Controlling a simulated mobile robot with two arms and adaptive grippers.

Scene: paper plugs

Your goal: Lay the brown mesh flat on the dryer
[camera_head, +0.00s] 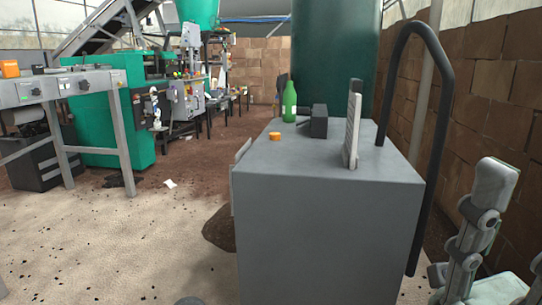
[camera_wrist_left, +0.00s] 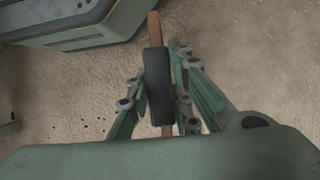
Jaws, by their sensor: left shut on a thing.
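My left gripper (camera_wrist_left: 160,72) is shut around a black grip (camera_wrist_left: 155,86) in the left wrist view. A narrow brown strip (camera_wrist_left: 153,27) runs through this grip; it looks like the brown mesh seen edge-on, but its full face is hidden. The left gripper does not show in the head view. I cannot tell for sure which thing is the dryer. A large grey cabinet (camera_head: 325,190) with a flat top stands straight ahead.
On the cabinet top are a green bottle (camera_head: 289,102), an orange disc (camera_head: 274,136), a dark box (camera_head: 318,121) and an upright pale panel (camera_head: 352,125). A black tubular handle (camera_head: 447,110) rises at its right, near a brick wall (camera_head: 490,125).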

